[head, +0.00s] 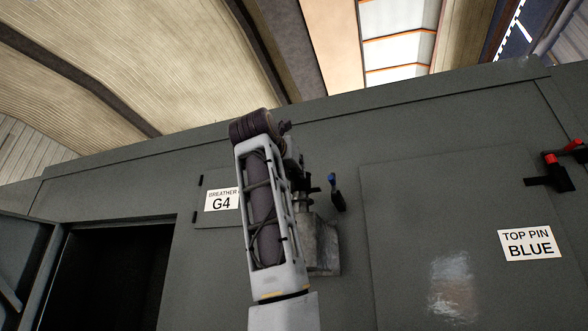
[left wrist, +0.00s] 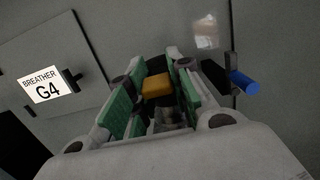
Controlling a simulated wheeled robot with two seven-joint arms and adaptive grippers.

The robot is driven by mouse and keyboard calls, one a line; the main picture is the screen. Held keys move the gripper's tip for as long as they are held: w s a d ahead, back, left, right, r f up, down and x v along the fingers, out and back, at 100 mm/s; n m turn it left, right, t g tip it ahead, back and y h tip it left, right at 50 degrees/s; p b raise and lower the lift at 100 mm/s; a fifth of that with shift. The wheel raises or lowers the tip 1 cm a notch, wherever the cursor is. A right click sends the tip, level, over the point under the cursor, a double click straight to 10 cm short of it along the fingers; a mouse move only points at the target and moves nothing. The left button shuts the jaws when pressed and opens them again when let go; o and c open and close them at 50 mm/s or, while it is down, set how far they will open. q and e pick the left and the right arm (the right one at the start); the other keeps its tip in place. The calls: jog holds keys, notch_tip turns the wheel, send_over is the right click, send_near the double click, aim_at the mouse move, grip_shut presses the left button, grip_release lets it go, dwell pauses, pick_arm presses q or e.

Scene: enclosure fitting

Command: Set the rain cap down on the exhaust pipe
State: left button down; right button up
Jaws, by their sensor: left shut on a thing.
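My left gripper (head: 303,185) is raised in front of the grey enclosure wall, partly hidden behind my own forearm in the head view. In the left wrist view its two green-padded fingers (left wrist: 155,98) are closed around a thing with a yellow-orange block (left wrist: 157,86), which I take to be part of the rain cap. Most of the held thing is hidden by the gripper. A dull galvanised metal piece (head: 322,247) shows just below the gripper in the head view; I cannot tell whether it is held or fixed to the wall. No exhaust pipe shows clearly. My right gripper is not in view.
A blue-ended handle (head: 333,182) stands out just right of the gripper. A red-ended latch (head: 552,170) projects at far right. The labels BREATHER G4 (head: 222,200) and TOP PIN BLUE (head: 530,243) are on the wall. A dark opening (head: 112,275) is at lower left.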

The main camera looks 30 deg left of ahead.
pick_arm(q)
jog(key=shift+f+b, duration=0.35)
jog(key=shift+f, duration=0.15)
jog(key=shift+f, duration=0.35)
dwell(0.4)
jog(key=shift+f+b, duration=0.3)
jog(key=shift+b, duration=0.2)
jog(key=c, duration=1.2)
grip_release()
jog(key=shift+s, duration=0.1)
jog(key=shift+v, duration=0.8)
jog(key=v, duration=1)
jog(key=shift+d, duration=0.15)
